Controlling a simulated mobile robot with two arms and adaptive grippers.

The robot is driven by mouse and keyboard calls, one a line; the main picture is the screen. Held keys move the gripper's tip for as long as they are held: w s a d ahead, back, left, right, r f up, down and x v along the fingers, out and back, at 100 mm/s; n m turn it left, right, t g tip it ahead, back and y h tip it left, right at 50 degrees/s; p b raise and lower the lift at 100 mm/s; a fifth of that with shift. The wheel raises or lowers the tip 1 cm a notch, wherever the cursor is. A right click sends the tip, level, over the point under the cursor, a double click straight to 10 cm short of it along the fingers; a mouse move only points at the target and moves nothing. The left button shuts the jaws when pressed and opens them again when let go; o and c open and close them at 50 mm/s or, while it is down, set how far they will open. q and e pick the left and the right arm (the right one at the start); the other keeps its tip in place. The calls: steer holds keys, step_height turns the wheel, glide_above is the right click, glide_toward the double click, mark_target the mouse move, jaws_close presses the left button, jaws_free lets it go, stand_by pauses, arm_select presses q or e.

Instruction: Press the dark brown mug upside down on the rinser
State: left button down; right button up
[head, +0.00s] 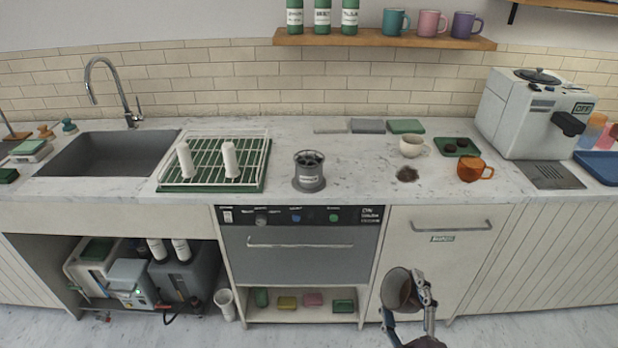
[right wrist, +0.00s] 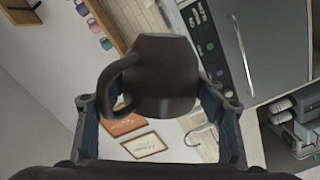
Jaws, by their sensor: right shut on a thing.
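The dark brown mug (head: 398,290) is held in the air in front of the counter, low in the head view. My right gripper (head: 407,302) is shut on it. In the right wrist view the mug (right wrist: 158,75) sits between the two fingers (right wrist: 155,105), with its handle to the left. The rinser (head: 309,170) is a grey round unit with a dark top, standing on the counter right of the drying rack. The mug is apart from it, below and to its right. My left gripper is not in view.
A drying rack (head: 212,183) with two white bottles stands left of the rinser. The counter (head: 355,180) just right of the rinser is clear.

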steer(key=n, duration=0.6)
stand_by(0.3)
steer(key=n, duration=0.3)
steer(key=shift+b, duration=0.4)
steer(key=n, duration=0.3)
steer(key=n+b, duration=0.1)
steer(key=n, duration=0.1)
steer(key=shift+n, duration=0.4)
steer(key=n, duration=0.3)
steer(key=shift+n, duration=0.3)
